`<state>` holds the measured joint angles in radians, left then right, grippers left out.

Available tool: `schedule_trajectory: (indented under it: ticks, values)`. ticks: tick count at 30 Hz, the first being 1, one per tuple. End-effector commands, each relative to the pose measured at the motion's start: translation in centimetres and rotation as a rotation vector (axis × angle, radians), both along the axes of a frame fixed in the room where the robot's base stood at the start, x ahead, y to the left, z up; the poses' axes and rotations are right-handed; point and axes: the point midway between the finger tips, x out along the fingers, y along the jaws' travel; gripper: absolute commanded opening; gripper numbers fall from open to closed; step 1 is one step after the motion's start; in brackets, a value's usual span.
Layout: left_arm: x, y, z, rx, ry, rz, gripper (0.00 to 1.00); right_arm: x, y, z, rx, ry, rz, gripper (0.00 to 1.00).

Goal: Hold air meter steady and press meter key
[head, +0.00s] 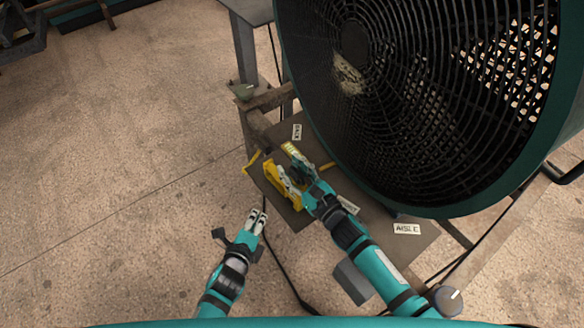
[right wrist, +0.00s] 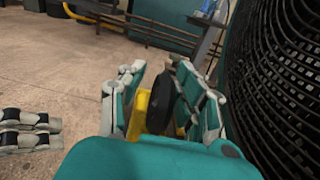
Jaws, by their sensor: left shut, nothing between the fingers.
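The yellow air meter (head: 279,183) is on the dark plate below the big fan in the head view. My right gripper (head: 302,172) is at its right side, with a finger on either side of part of it. In the right wrist view, my right gripper (right wrist: 158,85) has a yellow part (right wrist: 141,112) and a dark rounded part (right wrist: 160,103) between its fingers. My left gripper (head: 258,219) is shut and empty, below and left of the meter, apart from it. It also shows at the left edge of the right wrist view (right wrist: 45,130). I cannot make out the meter key.
A large fan (head: 400,90) with a black grille stands close behind and right of the meter. The dark plate (head: 290,214) carries white labels, one reading AISLE (head: 407,229). A dark cable runs down past my left gripper. The concrete floor (head: 120,150) at left is clear.

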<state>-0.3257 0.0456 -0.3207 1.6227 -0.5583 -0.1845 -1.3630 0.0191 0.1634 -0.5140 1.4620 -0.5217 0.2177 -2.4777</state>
Motion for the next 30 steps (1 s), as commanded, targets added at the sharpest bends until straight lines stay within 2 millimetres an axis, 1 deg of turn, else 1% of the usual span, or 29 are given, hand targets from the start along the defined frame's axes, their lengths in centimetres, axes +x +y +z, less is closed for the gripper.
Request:
schedule_trajectory:
  ticks: [5,9,11,14,21,25,30]
  values:
    - [0.0,0.0,0.0,0.000,0.000,0.000,0.00,0.0,0.0,0.0,0.000,0.000,0.000,0.33]
    - [0.0,0.0,0.0,0.000,0.000,0.000,0.00,-0.7,-0.5,-0.1,-0.001,0.001,-0.001,0.33]
    - [0.0,0.0,0.0,0.000,0.000,0.000,0.00,-1.4,-1.0,-0.1,-0.002,0.001,0.000,0.33]
    - [0.0,0.0,0.0,0.000,0.000,0.000,0.00,-3.0,-2.1,-0.1,-0.001,0.003,0.001,0.33]
    - [0.0,0.0,0.0,0.000,0.000,0.000,0.00,-7.2,-5.1,-0.1,-0.002,0.004,0.000,0.33]
    - [0.0,0.0,0.0,0.000,0.000,0.000,0.00,-8.7,-6.3,-0.1,0.000,0.002,0.000,0.33]
    - [0.0,0.0,0.0,0.000,0.000,0.000,0.00,-9.6,-7.0,0.0,0.000,0.000,0.000,0.33]
